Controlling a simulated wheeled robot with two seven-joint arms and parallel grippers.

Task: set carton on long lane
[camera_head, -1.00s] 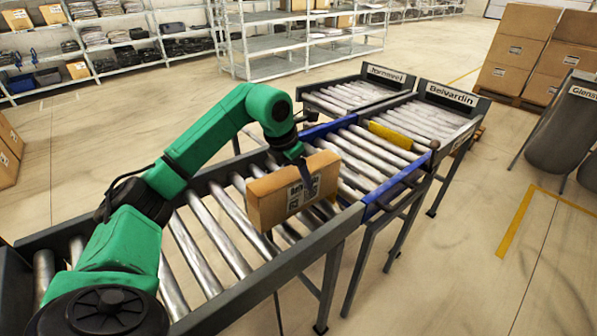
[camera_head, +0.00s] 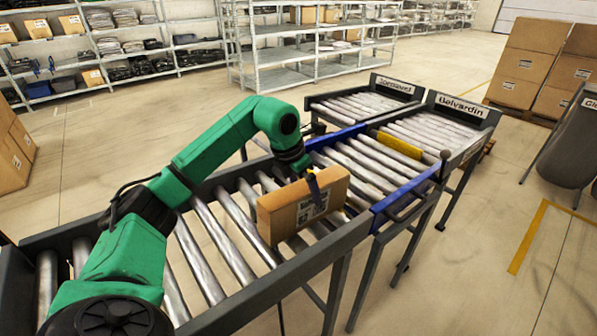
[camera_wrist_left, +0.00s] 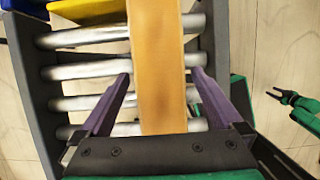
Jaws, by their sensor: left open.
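A brown carton (camera_head: 290,210) with a printed label stands on its narrow side on the near roller conveyor (camera_head: 232,282), close to the blue-framed roller section (camera_head: 372,172). My left gripper (camera_head: 314,186) is over the carton, with one dark finger in front of its labelled face. In the left wrist view the carton (camera_wrist_left: 158,75) lies between the spread fingers of my left gripper (camera_wrist_left: 161,78), with a gap on each side. Beyond the blue section are two roller lanes, signed Jornavel (camera_head: 394,85) and Belvardin (camera_head: 463,104). My right gripper (camera_wrist_left: 277,95) shows small in the wrist view; its jaws are unclear.
A yellow bar (camera_head: 400,144) lies across the rollers at the blue section's far side. A post with a dark knob (camera_head: 445,155) stands at its right corner. Stacked cartons (camera_head: 528,65) and a dark hanging bag (camera_head: 567,145) are at the right. The Belvardin rollers look empty.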

